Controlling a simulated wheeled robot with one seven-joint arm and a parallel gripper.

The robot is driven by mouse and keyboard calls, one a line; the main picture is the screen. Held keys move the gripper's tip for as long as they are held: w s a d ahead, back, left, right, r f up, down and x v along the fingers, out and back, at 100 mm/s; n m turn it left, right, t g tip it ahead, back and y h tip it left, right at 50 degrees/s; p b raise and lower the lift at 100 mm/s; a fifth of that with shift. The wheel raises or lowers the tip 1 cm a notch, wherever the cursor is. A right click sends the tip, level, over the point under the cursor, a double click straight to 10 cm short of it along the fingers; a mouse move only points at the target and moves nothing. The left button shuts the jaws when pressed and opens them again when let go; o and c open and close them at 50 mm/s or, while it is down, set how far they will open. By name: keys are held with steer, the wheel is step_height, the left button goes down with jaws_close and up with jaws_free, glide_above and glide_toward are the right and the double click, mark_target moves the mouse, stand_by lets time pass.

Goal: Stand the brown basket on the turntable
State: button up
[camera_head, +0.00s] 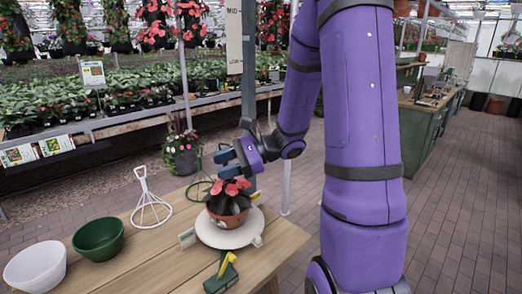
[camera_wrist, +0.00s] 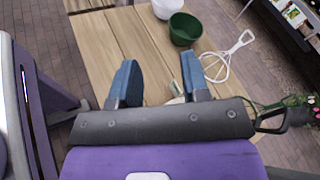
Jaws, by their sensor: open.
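The brown basket (camera_head: 229,219), with dark leaves and red flowers, sits upright on the round white turntable (camera_head: 215,238) near the right end of the wooden table. My gripper (camera_head: 226,164) is above the basket's flowers, its blue fingers pointing left. In the wrist view my gripper (camera_wrist: 160,78) has its fingers apart with nothing held between them. The basket does not show in the wrist view. Whether the fingers touch the flowers is hard to tell.
A white bowl (camera_head: 36,268), green bowl (camera_head: 99,239) and white wire hanger (camera_head: 149,203) stand on the table (camera_head: 155,262) to the left. A hose-like green loop (camera_head: 197,190) is behind. Plant benches stand beyond.

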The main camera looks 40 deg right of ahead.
steer(key=s+a+r+n+g+h, duration=0.3)
steer(key=s+a+n, duration=0.1)
steer(key=s+n, duration=0.2)
steer(key=s+a+r+n+g+h, duration=0.3)
steer(key=s+a+n, duration=0.1)
steer(key=s+n, duration=0.15)
steer(key=s+d+r+n+t+h, duration=0.3)
steer(key=s+r+n+t+h, duration=0.1)
steer(key=s+r+n+h, duration=0.2)
steer(key=shift+s+r+n+h, duration=0.35)
steer(key=shift+s+n+h, duration=0.25)
steer(key=shift+s+n, duration=0.35)
steer(key=shift+s, duration=0.1)
